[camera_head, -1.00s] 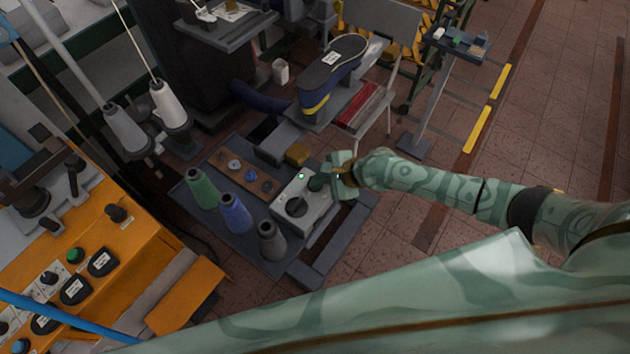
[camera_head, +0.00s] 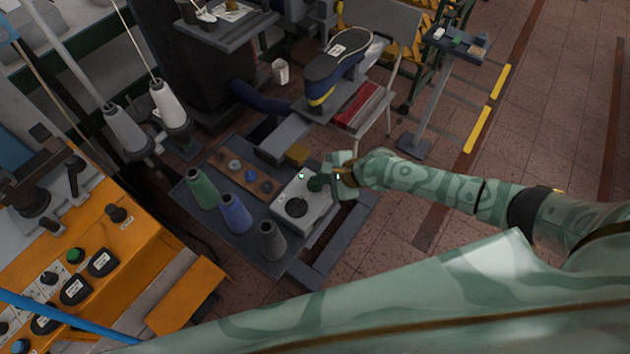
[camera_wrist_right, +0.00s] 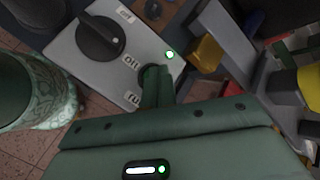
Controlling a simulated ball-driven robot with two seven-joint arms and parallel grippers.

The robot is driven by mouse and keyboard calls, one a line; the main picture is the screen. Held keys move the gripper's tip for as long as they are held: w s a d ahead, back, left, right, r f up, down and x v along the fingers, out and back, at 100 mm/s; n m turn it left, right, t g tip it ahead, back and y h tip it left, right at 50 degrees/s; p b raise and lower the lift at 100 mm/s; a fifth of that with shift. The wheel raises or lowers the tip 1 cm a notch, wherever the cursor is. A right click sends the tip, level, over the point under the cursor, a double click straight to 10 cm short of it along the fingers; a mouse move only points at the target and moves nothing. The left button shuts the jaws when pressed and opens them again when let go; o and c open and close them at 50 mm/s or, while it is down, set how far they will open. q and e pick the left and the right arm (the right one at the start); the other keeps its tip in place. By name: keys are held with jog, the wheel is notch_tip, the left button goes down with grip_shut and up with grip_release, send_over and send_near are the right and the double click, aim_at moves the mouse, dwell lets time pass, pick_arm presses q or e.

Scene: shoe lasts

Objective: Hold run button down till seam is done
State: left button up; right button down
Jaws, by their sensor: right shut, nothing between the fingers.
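The grey control box (camera_head: 318,207) has a black dial (camera_head: 297,207) and a lit green lamp (camera_head: 301,175). My right gripper (camera_head: 319,183) is shut, its fingertips down at the box's top beside the lamp. In the right wrist view the shut fingers (camera_wrist_right: 155,80) rest at the box, and the lamp (camera_wrist_right: 169,55) and dial (camera_wrist_right: 100,38) show close by. The run button is hidden, seemingly under the fingertips; I cannot see contact. The shoe (camera_head: 338,65), blue with a yellow toe and dark sole, sits sole-up at the machine. My left gripper is not in view.
Green (camera_head: 202,188), blue (camera_head: 235,213) and grey (camera_head: 271,241) thread cones stand left of the box. A yellow block (camera_head: 297,154) sits just behind it. An orange panel (camera_head: 120,265) with several knobs fills the lower left.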

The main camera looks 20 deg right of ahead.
dwell(0.8)
jog(key=shift+r+p, duration=0.95)
jog(key=shift+p, duration=0.15)
notch_tip(320, 180, up, 5)
jog(key=p, duration=0.5)
jog(key=shift+p, duration=0.4)
dwell(0.5)
